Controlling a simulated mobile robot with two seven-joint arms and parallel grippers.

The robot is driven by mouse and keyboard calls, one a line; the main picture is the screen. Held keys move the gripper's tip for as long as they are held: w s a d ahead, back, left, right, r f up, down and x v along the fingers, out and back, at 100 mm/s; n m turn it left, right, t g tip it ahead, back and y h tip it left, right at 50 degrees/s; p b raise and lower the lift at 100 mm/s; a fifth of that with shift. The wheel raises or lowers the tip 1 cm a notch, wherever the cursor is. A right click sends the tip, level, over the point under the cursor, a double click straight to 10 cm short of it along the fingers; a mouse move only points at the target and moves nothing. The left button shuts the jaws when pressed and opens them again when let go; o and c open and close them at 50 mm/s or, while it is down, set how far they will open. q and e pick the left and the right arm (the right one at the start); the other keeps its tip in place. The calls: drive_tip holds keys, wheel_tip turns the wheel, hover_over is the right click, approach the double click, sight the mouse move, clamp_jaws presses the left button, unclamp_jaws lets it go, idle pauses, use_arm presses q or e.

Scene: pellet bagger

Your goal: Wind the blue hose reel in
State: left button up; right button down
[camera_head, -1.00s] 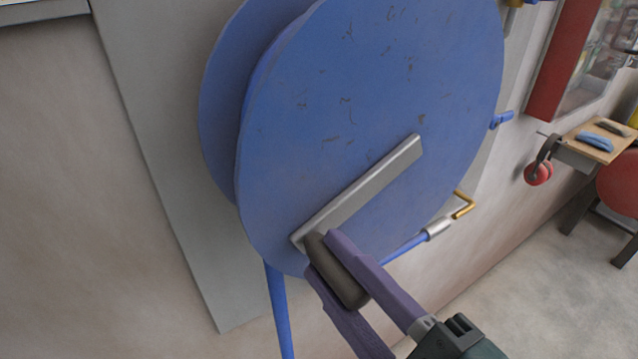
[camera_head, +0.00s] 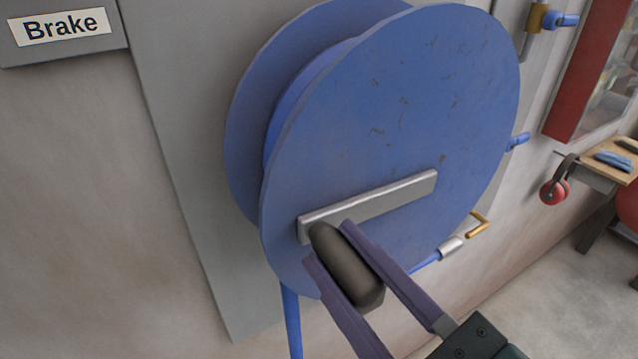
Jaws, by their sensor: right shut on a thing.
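The blue hose reel (camera_head: 400,120) is mounted on a grey wall panel and fills the middle of the view. A flat metal crank arm (camera_head: 385,198) lies across its front disc, sloping down to the left. A dark crank handle (camera_head: 348,268) sticks out from the arm's lower left end. My right gripper (camera_head: 330,245) comes in from the lower right and is shut on the handle, one purple finger on each side. A blue hose (camera_head: 291,322) hangs down below the reel, and a silver hose nozzle (camera_head: 451,248) shows at its lower right. My left gripper is not in view.
A grey box with a "Brake" label (camera_head: 61,27) is at the upper left. A brass valve (camera_head: 538,17) is at the top right. Red ear defenders (camera_head: 554,192) hang by a small wooden table (camera_head: 608,172) at the right. A red-framed cabinet (camera_head: 585,75) is on the wall.

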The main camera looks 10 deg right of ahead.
drive_tip(key=c, duration=0.6)
unclamp_jaws()
drive_tip(key=b+v, duration=0.3)
drive_tip(key=v, duration=0.7)
drive_tip(key=shift+b, duration=0.4)
